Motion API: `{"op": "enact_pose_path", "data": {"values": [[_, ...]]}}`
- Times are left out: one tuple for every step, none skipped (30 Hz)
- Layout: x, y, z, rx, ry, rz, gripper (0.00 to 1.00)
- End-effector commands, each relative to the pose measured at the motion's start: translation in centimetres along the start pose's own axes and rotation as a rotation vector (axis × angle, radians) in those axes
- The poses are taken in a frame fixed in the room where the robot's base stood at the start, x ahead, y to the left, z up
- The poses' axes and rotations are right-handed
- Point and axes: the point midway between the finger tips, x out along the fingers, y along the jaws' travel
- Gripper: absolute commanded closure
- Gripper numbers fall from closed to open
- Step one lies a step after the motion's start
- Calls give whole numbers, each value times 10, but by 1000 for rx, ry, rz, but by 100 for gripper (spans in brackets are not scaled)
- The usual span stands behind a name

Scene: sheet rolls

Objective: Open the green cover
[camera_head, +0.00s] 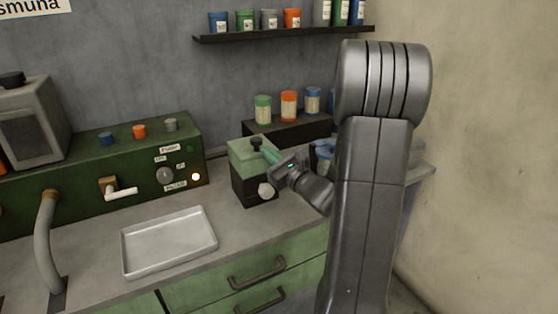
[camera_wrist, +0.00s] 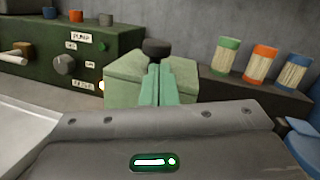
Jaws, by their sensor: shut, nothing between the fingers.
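The green cover (camera_head: 247,149) is the lid of a small black box (camera_head: 254,184) on the counter, with a dark knob (camera_head: 256,142) on top and a pale round knob on the box's front. The cover looks closed. My gripper (camera_head: 266,152) is shut with nothing in it, its fingertips at the cover's right side near the dark knob. In the wrist view, the green cover (camera_wrist: 125,82) lies straight ahead, and the teal fingers of my gripper (camera_wrist: 157,70) reach to just below the dark knob (camera_wrist: 156,48). I cannot tell if they touch it.
A metal tray (camera_head: 170,243) lies on the counter at front left. A green control panel (camera_head: 100,165) stands at left. Several lidded jars (camera_head: 288,105) stand on a dark riser behind the box. A blue object (camera_head: 322,152) sits right of it, partly hidden by my arm.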

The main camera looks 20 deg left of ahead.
Motion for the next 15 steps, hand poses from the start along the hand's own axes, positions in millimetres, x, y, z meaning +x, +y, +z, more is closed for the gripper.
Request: {"op": "enact_pose_path", "data": {"values": [[3, 0, 0, 0, 0, 1, 100], [5, 0, 0, 0, 0, 0, 100], [6, 0, 0, 0, 0, 0, 100], [7, 0, 0, 0, -1, 0, 100], [7, 0, 0, 0, -1, 0, 100], [7, 0, 0, 0, -1, 0, 100], [7, 0, 0, 0, -1, 0, 100], [7, 0, 0, 0, -1, 0, 100], [7, 0, 0, 0, -1, 0, 100], [7, 0, 0, 0, 0, 0, 100], [7, 0, 0, 0, 0, 0, 100], [7, 0, 0, 0, 0, 0, 100], [7, 0, 0, 0, 0, 0, 100], [7, 0, 0, 0, 0, 0, 100], [7, 0, 1, 0, 2, 0, 100]]}}
